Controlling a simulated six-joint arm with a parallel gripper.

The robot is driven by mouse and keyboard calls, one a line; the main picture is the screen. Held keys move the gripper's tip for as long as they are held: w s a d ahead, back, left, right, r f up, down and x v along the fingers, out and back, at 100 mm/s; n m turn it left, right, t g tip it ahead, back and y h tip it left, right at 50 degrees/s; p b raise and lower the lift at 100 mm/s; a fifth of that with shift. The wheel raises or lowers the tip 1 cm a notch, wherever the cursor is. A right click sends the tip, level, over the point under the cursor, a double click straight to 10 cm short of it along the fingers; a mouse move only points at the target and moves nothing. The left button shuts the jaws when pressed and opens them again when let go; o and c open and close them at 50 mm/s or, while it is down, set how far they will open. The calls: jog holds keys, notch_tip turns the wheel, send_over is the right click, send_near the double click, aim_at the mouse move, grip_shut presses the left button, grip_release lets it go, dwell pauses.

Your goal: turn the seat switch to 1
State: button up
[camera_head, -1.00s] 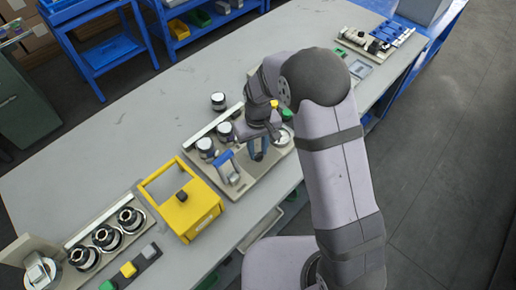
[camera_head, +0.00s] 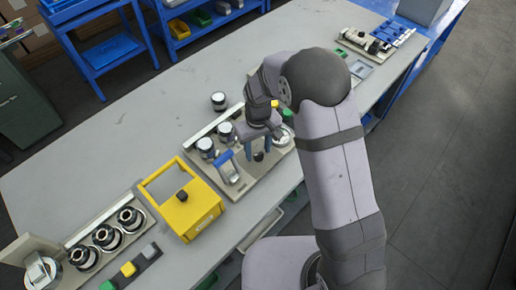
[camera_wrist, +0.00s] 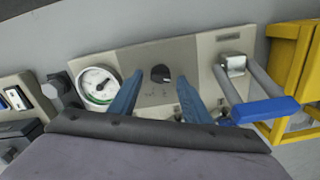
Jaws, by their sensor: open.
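A small dark round knob, which looks like the seat switch (camera_wrist: 161,73), sits on a grey square of the beige panel (camera_wrist: 205,50). In the wrist view it lies between and slightly beyond the two blue fingertips of my gripper (camera_wrist: 160,82). Small marks are printed below it, too small to read, and I cannot tell which position it points to. In the head view the dark knob (camera_head: 258,156) is just below my gripper (camera_head: 258,150). The jaws are open and hold nothing. I see no clear contact with the knob.
A round gauge (camera_wrist: 99,86) is left of the knob in the wrist view. A blue-handled lever (camera_wrist: 265,109) stands to the right, with a yellow frame (camera_wrist: 292,65) beyond it.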

jog(key=shift+r, duration=0.15)
jog(key=shift+r+b, duration=0.85)
jog(key=shift+r, duration=2.7)
jog(key=shift+m+g, duration=0.5)
jog(key=s+f, duration=0.1)
jog(key=s, duration=0.1)
jog(key=s+d+f, duration=0.1)
jog(key=s+f, duration=0.1)
jog(key=s+d+f, duration=0.1)
jog(key=s, duration=0.1)
jog(key=shift+s+f, duration=0.15)
jog(key=shift+f, duration=0.05)
jog(key=shift+m+g+h, duration=0.3)
jog(key=shift+m+g, duration=0.1)
jog(key=s+d, duration=0.1)
jog(key=s, duration=0.1)
jog(key=s+d, duration=0.1)
jog(key=s, duration=0.1)
jog(key=s+d, duration=0.1)
jog(key=s, duration=0.2)
jog(key=shift+s+d, duration=0.1)
jog(key=shift+d, duration=0.25)
jog(key=s+d+r+m+t, duration=0.1)
jog(key=s+d+r+m, duration=0.2)
jog(key=s+d+r, duration=0.2)
jog(key=shift+s+d+r+t, duration=0.15)
jog(key=shift+d+r+t, duration=0.2)
jog(key=shift+d, duration=1.3)
